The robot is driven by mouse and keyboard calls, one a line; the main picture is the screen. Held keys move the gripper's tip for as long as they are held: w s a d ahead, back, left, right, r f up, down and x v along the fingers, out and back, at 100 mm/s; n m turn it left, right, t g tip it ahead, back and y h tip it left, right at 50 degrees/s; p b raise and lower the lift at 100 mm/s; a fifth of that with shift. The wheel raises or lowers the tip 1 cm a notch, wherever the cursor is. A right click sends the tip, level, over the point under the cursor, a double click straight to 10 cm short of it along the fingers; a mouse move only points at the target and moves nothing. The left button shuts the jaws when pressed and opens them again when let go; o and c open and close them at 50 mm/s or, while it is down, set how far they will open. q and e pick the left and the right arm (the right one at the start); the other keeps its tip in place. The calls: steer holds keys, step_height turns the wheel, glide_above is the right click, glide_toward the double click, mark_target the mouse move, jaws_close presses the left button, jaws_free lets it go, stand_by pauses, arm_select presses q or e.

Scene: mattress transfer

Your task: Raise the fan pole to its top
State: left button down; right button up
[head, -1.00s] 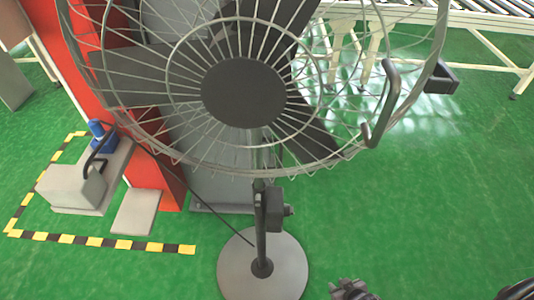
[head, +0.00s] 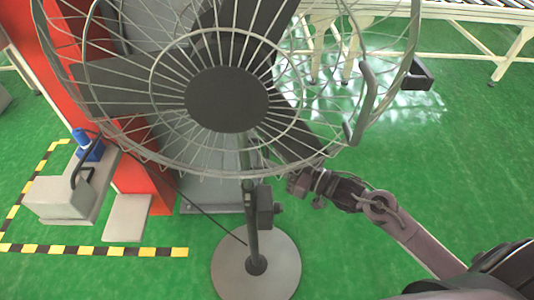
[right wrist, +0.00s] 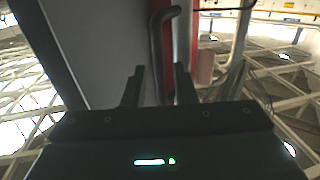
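The fan stands in the middle of the head view, with a round wire guard around a dark hub (head: 227,100). Its dark upright pole (head: 253,228) rises from a round grey base (head: 282,265). A black clamp block with a knob (head: 265,207) sits on the pole below the guard. My right gripper (head: 296,184) is just right of the pole, under the guard's lower rim and slightly above the clamp block. In the right wrist view its two fingers (right wrist: 160,88) stand apart, with a dark curved bar (right wrist: 157,45) beyond them. Contact with the fan is not visible. My left gripper is not in view.
A red and grey machine (head: 140,165) stands behind the fan. A small unit with a blue part (head: 65,198) sits inside yellow-black floor tape (head: 90,249) at left. A cream conveyor frame (head: 470,45) is at the back right.

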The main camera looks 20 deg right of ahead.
steer(key=shift+x, duration=1.6)
steer(key=shift+c, duration=0.2)
jaws_close()
